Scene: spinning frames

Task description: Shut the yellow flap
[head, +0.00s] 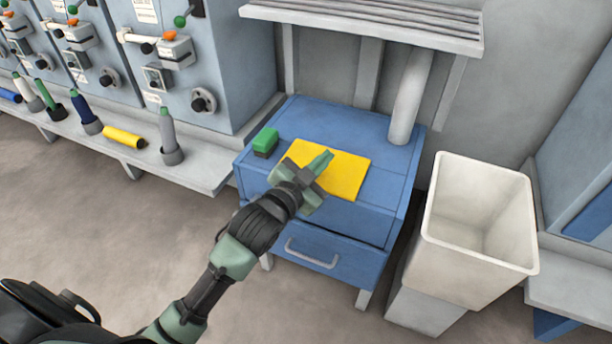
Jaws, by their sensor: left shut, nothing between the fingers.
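The yellow flap (345,175) is a flat square panel on the top of the blue cabinet (385,160). It looks level with the cabinet top or nearly so; I cannot tell whether a small gap is under it. My left gripper (324,161) is shut and empty. It is over the left part of the flap and hides some of it. I cannot tell whether the fingertips touch it. My right gripper is not in view.
A green block (265,142) sits on the cabinet's left edge. A grey pipe (409,97) rises at its back right. A pale bin (478,215) stands to the right. On the left, a ledge (190,178) holds several spools below machine frames.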

